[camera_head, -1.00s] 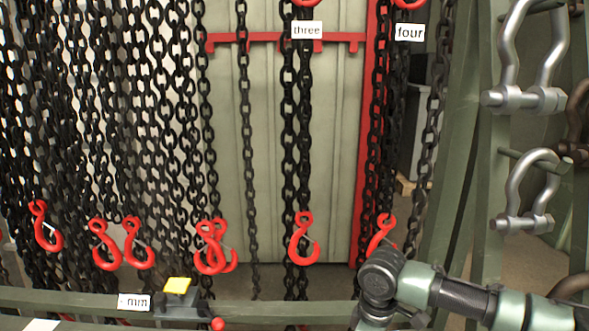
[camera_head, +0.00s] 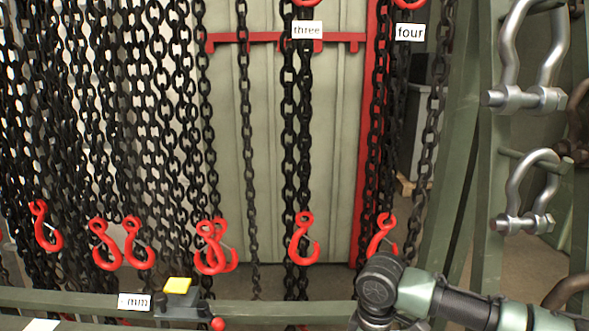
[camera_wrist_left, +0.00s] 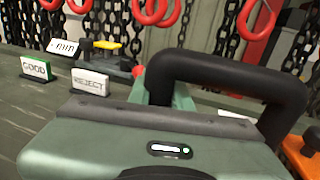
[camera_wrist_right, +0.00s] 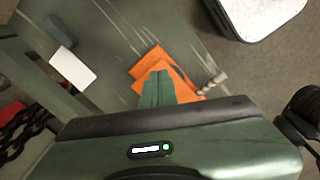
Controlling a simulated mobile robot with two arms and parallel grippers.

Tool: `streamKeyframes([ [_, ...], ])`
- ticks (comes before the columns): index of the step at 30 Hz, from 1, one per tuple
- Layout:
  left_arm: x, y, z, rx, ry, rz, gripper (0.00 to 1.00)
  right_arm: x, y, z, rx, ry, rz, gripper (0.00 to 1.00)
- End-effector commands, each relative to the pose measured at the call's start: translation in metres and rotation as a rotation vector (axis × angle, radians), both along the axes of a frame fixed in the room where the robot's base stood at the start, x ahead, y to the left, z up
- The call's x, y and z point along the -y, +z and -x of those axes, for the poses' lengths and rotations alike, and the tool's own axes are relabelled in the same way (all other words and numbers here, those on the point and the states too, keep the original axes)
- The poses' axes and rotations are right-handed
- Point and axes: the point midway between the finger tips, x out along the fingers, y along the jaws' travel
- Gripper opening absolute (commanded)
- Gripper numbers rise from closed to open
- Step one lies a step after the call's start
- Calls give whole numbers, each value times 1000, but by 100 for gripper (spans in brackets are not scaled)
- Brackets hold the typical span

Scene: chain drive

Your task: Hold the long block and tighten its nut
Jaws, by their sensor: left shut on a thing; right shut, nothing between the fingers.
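In the left wrist view my left gripper (camera_wrist_left: 163,92) is shut on one leg of a thick black arched bar (camera_wrist_left: 225,67), with a green finger on each side. The bar bends over and runs down to the right. In the right wrist view my right gripper (camera_wrist_right: 158,88) is shut and empty, its green fingertips over or in front of an orange piece (camera_wrist_right: 152,58) at the green bench. A tan, ridged, bolt-like part (camera_wrist_right: 212,83) sticks out to the right of the orange. I cannot make out the long block or its nut for certain. Neither gripper shows in the head view.
Black chains with red hooks (camera_head: 304,239) hang ahead. Shackles (camera_head: 524,222) hang at right. Signs "GOOD" (camera_wrist_left: 35,69) and "REJECT" (camera_wrist_left: 90,82) stand on the bench (camera_wrist_left: 35,120). A white card (camera_wrist_right: 72,67) and a white-topped box (camera_wrist_right: 260,12) show in the right wrist view.

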Motion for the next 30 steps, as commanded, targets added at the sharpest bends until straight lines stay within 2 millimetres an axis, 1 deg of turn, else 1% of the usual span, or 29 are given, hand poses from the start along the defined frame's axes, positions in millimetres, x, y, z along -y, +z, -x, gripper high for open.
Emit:
streamKeyframes([
  [15,0,0,0,-1,0,1,0,-9,0,13,-1,1,2,0],
  [30,0,0,0,-1,0,0,0,-15,0,18,-1,-1,1,0],
])
